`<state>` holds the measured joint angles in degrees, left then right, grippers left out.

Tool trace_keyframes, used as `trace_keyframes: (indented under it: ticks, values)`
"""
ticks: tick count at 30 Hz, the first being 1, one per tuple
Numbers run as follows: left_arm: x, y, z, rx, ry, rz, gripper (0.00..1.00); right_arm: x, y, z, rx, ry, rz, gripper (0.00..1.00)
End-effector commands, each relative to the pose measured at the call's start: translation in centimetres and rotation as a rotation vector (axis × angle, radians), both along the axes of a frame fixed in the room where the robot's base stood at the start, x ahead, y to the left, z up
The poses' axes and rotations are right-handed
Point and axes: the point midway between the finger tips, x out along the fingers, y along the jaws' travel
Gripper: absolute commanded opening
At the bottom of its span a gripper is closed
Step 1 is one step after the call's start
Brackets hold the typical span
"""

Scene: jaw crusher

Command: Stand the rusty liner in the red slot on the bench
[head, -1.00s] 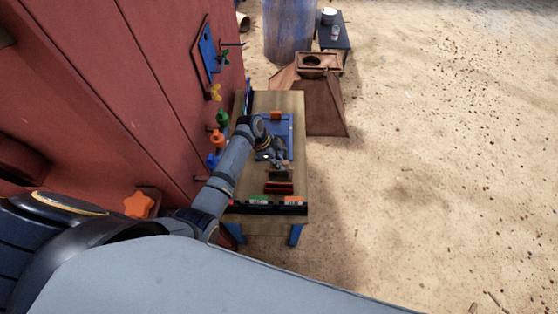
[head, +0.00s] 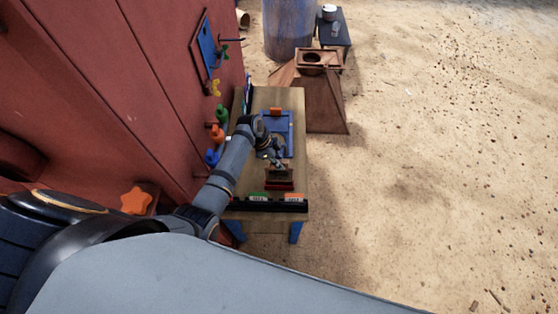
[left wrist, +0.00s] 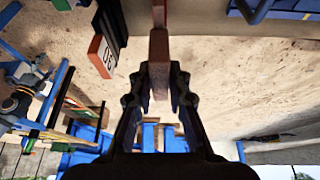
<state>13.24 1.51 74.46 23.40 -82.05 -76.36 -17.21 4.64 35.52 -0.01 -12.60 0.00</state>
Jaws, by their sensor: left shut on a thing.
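The rusty liner (head: 279,174) is a small brown plate over the near half of the wooden bench. My left gripper (head: 276,163) is shut on it from the far side. In the left wrist view the liner (left wrist: 159,55) shows as a narrow reddish-brown bar between the fingertips (left wrist: 160,84). The red slot (head: 279,187) lies on the bench just on the near side of the liner. The liner's lower edge overlaps the slot in the head view, and I cannot tell whether it is inside or above it. My right gripper is not in view.
A blue tray (head: 289,122) lies farther back. The red wall (head: 110,90) with coloured knobs stands close on the left. Sandy ground is open on the right.

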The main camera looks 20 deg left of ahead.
Motion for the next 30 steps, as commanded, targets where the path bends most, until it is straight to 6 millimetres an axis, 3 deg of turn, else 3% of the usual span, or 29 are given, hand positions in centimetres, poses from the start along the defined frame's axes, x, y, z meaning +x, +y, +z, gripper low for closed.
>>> trace_keyframes:
  ticks: [15,30]
  values:
    - [0.1,-0.1,-1.7,-0.001,-0.004,0.0,0.0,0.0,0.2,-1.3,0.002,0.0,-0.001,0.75]
    - [0.1,-0.1,-1.9,-0.001,-0.004,0.0,0.0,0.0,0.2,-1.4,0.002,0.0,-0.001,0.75]
